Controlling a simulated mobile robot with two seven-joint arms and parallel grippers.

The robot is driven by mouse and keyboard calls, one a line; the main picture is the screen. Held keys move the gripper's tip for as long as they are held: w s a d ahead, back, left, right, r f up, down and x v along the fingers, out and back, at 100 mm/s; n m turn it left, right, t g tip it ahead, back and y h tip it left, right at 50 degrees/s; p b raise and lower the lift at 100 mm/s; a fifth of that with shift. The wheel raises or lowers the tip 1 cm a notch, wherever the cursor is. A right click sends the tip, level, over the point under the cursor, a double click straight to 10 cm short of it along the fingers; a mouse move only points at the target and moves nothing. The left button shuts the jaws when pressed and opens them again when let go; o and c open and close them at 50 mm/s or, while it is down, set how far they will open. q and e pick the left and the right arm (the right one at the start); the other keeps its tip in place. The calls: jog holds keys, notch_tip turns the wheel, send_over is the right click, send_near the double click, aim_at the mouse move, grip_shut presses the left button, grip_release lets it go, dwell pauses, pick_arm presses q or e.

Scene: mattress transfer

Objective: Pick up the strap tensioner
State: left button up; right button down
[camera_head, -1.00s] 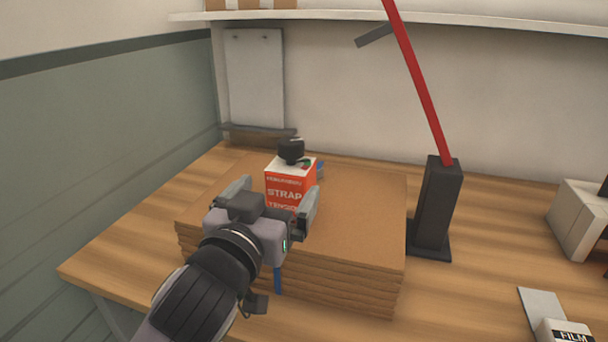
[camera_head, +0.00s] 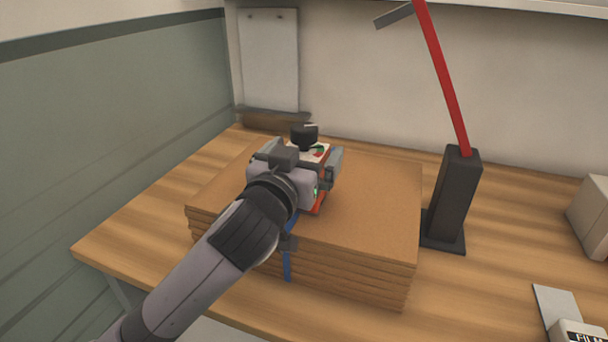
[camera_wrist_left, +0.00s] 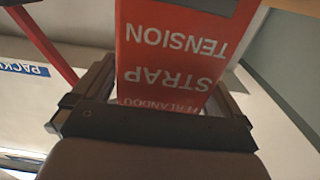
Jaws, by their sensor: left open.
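The strap tensioner is a red box with white lettering and a black knob on top (camera_head: 304,137). It stands on a stack of brown cardboard sheets (camera_head: 370,205). My left gripper (camera_head: 303,160) is open, and its fingers reach along both sides of the box. In the left wrist view the red box (camera_wrist_left: 175,50) fills the space between the two fingers, its lettering upside down. The gripper hides most of the box's front in the head view. I cannot tell whether either finger touches it. My right gripper is not in view.
A black stand (camera_head: 451,195) with a slanted red bar (camera_head: 442,75) is right of the stack. A blue strap (camera_head: 288,262) runs down the stack's front. A white film box (camera_head: 580,331) lies at lower right. The wooden table (camera_head: 480,285) is clear between them.

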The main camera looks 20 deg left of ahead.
pick_arm(q)
jog(key=c, duration=1.3)
jog(key=shift+r, duration=0.1)
jog(key=c, duration=0.3)
jog(key=shift+r, duration=0.1)
jog(key=shift+c, duration=0.2)
